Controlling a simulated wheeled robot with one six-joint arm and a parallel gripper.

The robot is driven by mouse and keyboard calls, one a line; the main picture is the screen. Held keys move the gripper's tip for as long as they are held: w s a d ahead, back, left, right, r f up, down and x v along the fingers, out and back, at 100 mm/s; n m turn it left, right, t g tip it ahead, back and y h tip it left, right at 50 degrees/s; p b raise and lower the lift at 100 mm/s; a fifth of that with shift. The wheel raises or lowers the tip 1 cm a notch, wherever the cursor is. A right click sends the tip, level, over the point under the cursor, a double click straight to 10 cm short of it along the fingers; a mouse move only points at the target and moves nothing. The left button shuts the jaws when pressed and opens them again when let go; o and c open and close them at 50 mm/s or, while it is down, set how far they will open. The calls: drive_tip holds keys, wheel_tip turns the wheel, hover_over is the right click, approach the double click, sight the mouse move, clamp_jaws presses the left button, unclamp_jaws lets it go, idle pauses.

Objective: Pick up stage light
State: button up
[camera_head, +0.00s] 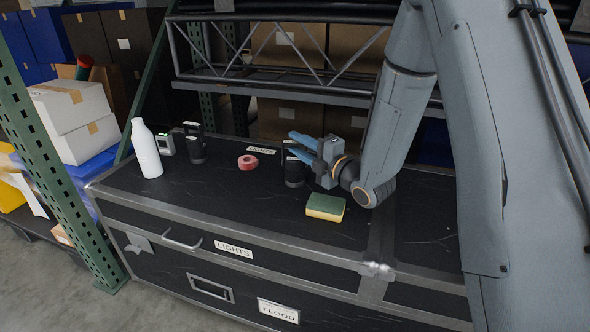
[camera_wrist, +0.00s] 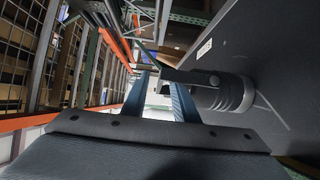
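A black cylindrical stage light (camera_head: 294,172) stands on the black case top, just below and left of my gripper (camera_head: 293,144) in the head view. My gripper partly covers its upper part. In the wrist view the light (camera_wrist: 228,92) lies to the right of the fingers, and its dark bracket reaches across to the fingertips (camera_wrist: 159,76). The two blue fingers are apart. I cannot tell whether either finger touches the bracket. A second similar black light (camera_head: 196,149) stands further left on the case.
On the case (camera_head: 225,205) are a white bottle (camera_head: 146,150), a small grey-green device (camera_head: 165,144), a red tape roll (camera_head: 248,162) and a yellow-green sponge (camera_head: 325,207). A metal truss (camera_head: 280,75) runs behind. The case's front left is clear.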

drive_tip(key=x, duration=0.5)
drive_tip(key=shift+w+a, duration=0.15)
drive_tip(key=shift+w, duration=0.05)
clamp_jaws()
idle(1.3)
